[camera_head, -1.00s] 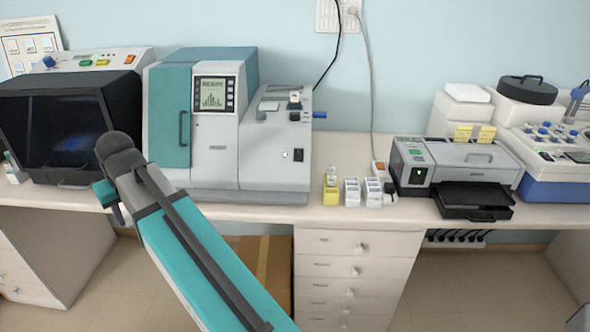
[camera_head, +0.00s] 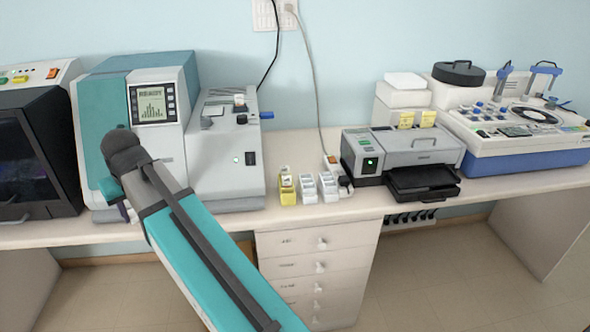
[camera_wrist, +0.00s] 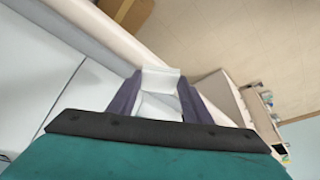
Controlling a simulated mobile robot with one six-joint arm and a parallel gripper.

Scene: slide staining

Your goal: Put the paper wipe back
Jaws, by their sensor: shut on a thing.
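My gripper (camera_wrist: 158,98) is shut on a white paper wipe (camera_wrist: 160,80) in the wrist view. The wipe sits between the two dark fingers, and its folded white faces show. In the head view, my teal arm reaches up from the bottom, and its wrist end stands in front of the grey and teal instrument. The fingers and the wipe are mostly hidden there behind my arm.
The bench (camera_head: 300,228) holds a teal and grey instrument (camera_head: 222,170) with a lit screen, small yellow and white racks (camera_head: 307,188), a printer (camera_head: 402,155) with a black tray, and a blue and white machine (camera_head: 525,140). A dark-fronted cabinet (camera_head: 35,150) stands at left.

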